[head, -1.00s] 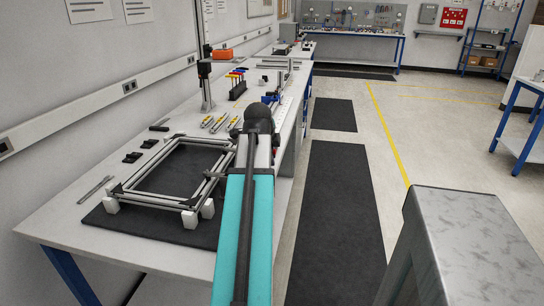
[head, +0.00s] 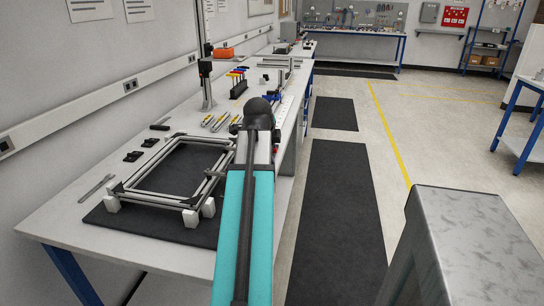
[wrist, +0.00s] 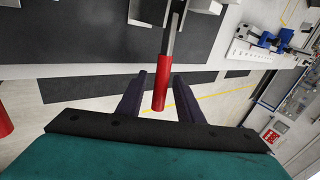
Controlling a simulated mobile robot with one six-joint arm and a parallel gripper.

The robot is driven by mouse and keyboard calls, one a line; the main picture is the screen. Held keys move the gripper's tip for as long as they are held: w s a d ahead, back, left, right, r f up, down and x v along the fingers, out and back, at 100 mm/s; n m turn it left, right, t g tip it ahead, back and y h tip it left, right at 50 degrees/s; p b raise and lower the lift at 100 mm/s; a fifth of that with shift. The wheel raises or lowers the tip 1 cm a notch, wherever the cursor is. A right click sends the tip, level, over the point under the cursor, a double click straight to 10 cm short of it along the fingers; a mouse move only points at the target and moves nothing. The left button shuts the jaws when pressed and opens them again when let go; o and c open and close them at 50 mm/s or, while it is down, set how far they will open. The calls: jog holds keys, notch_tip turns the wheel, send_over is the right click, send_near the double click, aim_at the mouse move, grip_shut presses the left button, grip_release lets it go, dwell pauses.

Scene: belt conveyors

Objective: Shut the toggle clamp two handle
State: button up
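A clamp handle with a red grip (wrist: 161,90) on a grey metal lever shows in the middle of the wrist view. My gripper (wrist: 161,75) has its two dark fingers apart, one on each side of the red grip. Gaps show between the grip and both fingers. A second red grip (wrist: 4,121) is cut off at the left edge of the wrist view. I cannot tell from the pictures which clamp is number two. In the head view my teal arm hides the gripper and the handle.
An aluminium frame (head: 153,199) on white blocks lies on a black mat (head: 167,230) on the long bench. Hex keys (head: 238,82) and yellow-marked parts (head: 219,122) stand farther back. A blue vise-like part (wrist: 268,40) is at upper right. A grey surface (head: 480,235) stands at right.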

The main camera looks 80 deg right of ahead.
jog(key=v, duration=1.2)
